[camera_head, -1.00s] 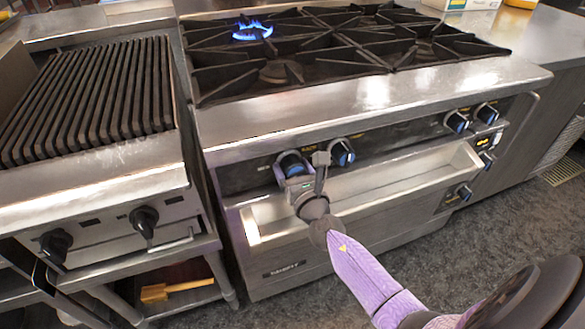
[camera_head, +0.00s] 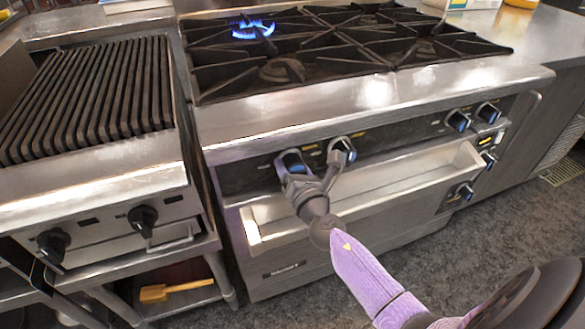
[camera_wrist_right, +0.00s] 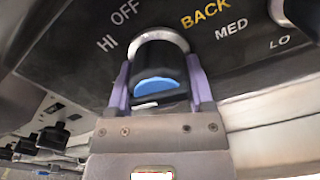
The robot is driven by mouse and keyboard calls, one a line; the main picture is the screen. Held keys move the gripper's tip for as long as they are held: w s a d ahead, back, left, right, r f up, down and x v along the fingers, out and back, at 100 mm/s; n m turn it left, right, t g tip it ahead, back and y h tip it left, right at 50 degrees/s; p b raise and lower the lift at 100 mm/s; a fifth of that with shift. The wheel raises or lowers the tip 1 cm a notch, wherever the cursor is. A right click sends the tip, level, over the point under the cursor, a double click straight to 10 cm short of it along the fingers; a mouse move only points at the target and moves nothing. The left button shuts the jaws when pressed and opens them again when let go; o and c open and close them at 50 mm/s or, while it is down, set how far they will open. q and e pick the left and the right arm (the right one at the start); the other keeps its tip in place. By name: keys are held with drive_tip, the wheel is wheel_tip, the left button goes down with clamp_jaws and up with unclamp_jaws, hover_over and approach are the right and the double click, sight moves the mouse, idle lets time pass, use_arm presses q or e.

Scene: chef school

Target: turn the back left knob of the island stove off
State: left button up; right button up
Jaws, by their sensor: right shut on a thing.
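The island stove (camera_head: 370,95) has a lit blue flame (camera_head: 253,29) at its back left burner. Two blue-faced knobs sit close together on the left of its front panel. My right gripper (camera_wrist_right: 160,88) is shut on the left one of the pair (camera_wrist_right: 157,62), one purple finger on each side. The label BACK stands at the knob's upper right, with OFF, HI, MED and LO around it. In the head view this knob (camera_head: 291,160) is partly covered by my gripper, and the neighbouring knob (camera_head: 343,148) is just to its right. My left gripper is out of view.
A ribbed grill (camera_head: 95,95) with black knobs (camera_head: 143,217) stands at the left. A long shallow tray (camera_head: 400,180) juts out below the stove knobs. More stove knobs (camera_head: 458,121) are at the right. Open floor (camera_head: 500,225) lies in front.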

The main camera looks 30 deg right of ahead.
drive_tip(key=shift+m, duration=1.9)
drive_tip(key=m, duration=0.4)
drive_tip(key=shift+a+r+m+b, duration=0.1)
drive_tip(key=shift+m+b, duration=0.2)
drive_tip(key=shift+m, duration=0.8)
drive_tip(key=m, duration=0.2)
drive_tip(key=shift+r+m, duration=0.1)
drive_tip(key=shift+m, duration=0.2)
drive_tip(key=shift+m+p, duration=0.5)
drive_tip(key=shift+m, duration=1)
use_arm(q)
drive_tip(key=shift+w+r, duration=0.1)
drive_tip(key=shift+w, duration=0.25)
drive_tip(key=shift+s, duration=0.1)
use_arm(e)
drive_tip(key=shift+m, duration=0.3)
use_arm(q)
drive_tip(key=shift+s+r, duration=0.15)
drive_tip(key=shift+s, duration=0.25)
